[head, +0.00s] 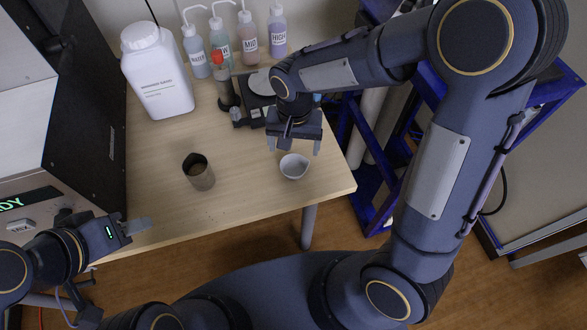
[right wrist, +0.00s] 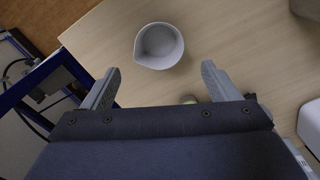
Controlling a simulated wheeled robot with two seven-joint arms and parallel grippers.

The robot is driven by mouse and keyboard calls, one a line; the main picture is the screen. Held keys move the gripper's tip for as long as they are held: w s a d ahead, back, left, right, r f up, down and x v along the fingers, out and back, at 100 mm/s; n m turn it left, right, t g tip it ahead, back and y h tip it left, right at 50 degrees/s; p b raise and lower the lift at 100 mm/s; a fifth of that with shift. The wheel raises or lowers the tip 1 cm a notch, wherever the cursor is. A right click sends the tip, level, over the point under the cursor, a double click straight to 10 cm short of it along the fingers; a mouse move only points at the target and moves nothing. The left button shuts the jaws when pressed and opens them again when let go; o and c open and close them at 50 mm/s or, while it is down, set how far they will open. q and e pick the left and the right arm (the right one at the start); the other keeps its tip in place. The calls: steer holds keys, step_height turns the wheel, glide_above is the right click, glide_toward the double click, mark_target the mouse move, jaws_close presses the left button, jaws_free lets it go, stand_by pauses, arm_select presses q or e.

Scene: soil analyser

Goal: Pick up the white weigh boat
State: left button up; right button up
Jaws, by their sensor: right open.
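The white weigh boat (head: 294,167) is a small round dish with a pouring lip, upright on the wooden table near its right front edge. In the right wrist view the weigh boat (right wrist: 159,46) lies beyond the fingertips, roughly centred between them, and looks empty. My right gripper (head: 294,148) is open and empty, with its fingers pointing down above and just behind the boat; the fingers also show in the right wrist view (right wrist: 160,78). They do not touch the boat. My left gripper (head: 138,226) is at the table's left front edge; its finger opening is not clear.
A dark-filled beaker (head: 199,172) stands left of the boat. A large white bottle (head: 158,75), several wash bottles (head: 249,40) and a black device (head: 258,85) stand behind. A blue frame (head: 372,185) is beyond the table's right edge. The table around the boat is clear.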

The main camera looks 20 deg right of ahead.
mark_target(293, 170)
step_height(293, 170, down, 8)
steer(key=shift+s+r, duration=0.1)
steer(key=shift+s, duration=0.05)
stand_by(0.3)
steer(key=shift+c, duration=0.3)
steer(key=shift+a, duration=0.1)
steer(key=c, duration=0.8)
